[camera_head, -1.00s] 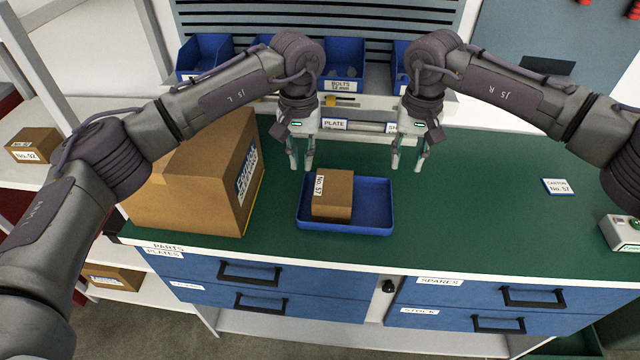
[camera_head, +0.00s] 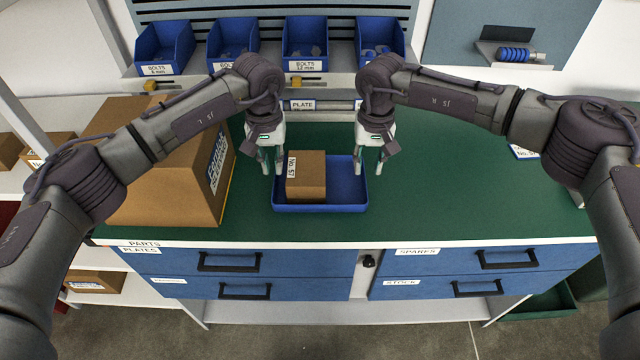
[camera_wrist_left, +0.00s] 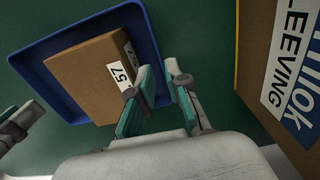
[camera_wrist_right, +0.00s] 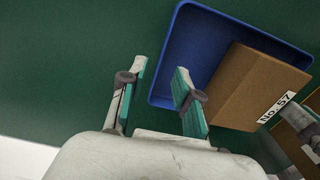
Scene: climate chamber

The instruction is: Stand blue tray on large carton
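The blue tray (camera_head: 340,206) lies flat on the green bench top with a small brown carton, No. 57 (camera_head: 311,180), inside it. The large carton (camera_head: 172,188) stands to its left, near the bench's left end. My left gripper (camera_head: 270,165) is open at the tray's left side. In the left wrist view its fingers (camera_wrist_left: 163,92) lie on either side of the tray's rim (camera_wrist_left: 152,45). My right gripper (camera_head: 371,165) is open at the tray's right side. In the right wrist view its fingers (camera_wrist_right: 160,82) also lie on either side of the rim (camera_wrist_right: 166,55). Neither visibly grips it.
Several blue bolt bins (camera_head: 305,48) stand on a ledge along the back. A shelf (camera_head: 60,112) with small cartons is at the left. The bench top (camera_head: 450,195) right of the tray is clear, apart from a label card (camera_head: 522,152) partly behind my right arm.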

